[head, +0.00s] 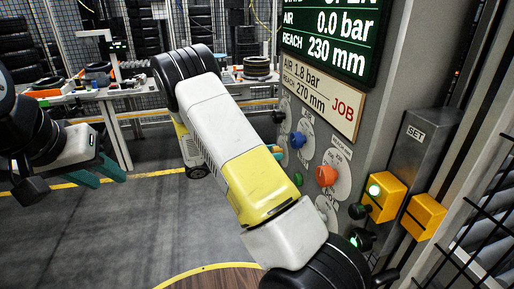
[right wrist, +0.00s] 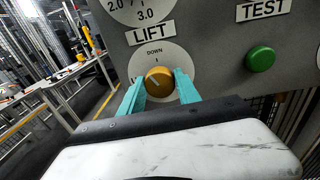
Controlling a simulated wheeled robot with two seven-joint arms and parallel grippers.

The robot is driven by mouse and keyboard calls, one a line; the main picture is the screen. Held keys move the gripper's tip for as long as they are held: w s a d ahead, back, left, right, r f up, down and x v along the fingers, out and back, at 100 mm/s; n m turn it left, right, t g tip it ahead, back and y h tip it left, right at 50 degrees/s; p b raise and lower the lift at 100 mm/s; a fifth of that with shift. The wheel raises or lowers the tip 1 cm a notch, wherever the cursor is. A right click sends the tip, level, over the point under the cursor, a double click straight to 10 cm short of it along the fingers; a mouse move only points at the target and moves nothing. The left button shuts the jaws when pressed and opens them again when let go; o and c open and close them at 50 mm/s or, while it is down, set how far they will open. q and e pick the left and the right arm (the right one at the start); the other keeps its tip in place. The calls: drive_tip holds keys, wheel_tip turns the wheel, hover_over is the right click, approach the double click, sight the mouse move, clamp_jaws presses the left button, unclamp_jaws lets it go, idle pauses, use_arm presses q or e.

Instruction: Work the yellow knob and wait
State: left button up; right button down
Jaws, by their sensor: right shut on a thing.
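The yellow knob (right wrist: 158,83) sits on the round LIFT dial of the grey panel in the right wrist view, below the word DOWN. My right gripper (right wrist: 160,93) has its two teal fingers on either side of the knob and is shut on it. The green display (head: 335,38) reads AIR 0.0 bar and REACH 230 mm.
The JOB plate (head: 318,97) reads AIR 1.8 bar, REACH 270 mm. A blue knob (head: 297,140) and an orange knob (head: 326,176) are on the panel. A green TEST button (right wrist: 260,59) is right of the LIFT dial. Yellow SET boxes (head: 385,197) stand further right. Floor at left is clear.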

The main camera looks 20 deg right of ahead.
drive_tip(key=n, duration=0.6)
drive_tip(key=shift+w, duration=0.2)
drive_tip(key=n+g, duration=0.1)
drive_tip(key=n, duration=0.5)
idle(0.4)
drive_tip(key=c, duration=0.9)
unclamp_jaws()
drive_tip(key=shift+o, duration=0.2)
drive_tip(key=a, duration=0.7)
drive_tip(key=shift+w+a+r, duration=0.2)
drive_tip(key=shift+w+a, duration=0.1)
drive_tip(key=shift+a, duration=0.1)
